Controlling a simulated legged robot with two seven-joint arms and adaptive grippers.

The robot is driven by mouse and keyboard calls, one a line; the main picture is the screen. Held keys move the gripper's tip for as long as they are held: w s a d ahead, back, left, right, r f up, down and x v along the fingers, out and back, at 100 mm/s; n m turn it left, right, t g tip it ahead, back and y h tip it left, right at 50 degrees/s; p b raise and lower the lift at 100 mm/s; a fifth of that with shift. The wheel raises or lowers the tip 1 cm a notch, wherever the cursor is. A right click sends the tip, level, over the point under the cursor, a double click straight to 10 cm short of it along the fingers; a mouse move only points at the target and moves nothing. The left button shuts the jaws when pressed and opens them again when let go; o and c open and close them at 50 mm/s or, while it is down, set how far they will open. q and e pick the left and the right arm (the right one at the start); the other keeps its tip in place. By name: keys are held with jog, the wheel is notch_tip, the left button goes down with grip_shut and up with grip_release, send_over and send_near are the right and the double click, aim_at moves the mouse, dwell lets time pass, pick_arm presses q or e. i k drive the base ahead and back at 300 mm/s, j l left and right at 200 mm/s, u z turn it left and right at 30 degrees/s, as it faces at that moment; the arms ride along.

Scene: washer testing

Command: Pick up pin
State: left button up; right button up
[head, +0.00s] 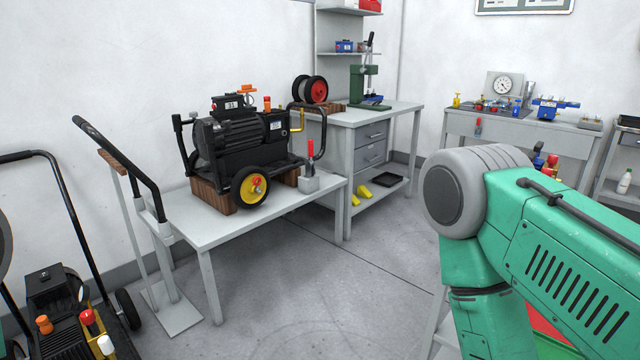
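I cannot tell for sure which thing is the pin. A slim piece with a red top (310,150) stands upright at a small grey block (309,184), near the right end of the grey table (206,230). A black machine (235,145) with a yellow-hubbed wheel (250,188) stands on wooden blocks left of it. Neither of my grippers is in view.
A wheeled black machine (62,305) and a tall post stand at the left. A drawer workbench (371,142) stands behind the table, and another bench (520,128) at the right. Open floor (320,300) lies in front.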

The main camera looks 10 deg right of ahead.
aim_at(257, 186)
jog(key=i+l+z, duration=0.15)
jog(key=i, duration=0.55)
jog(key=i+l+z, duration=0.15)
jog(key=i, duration=0.6)
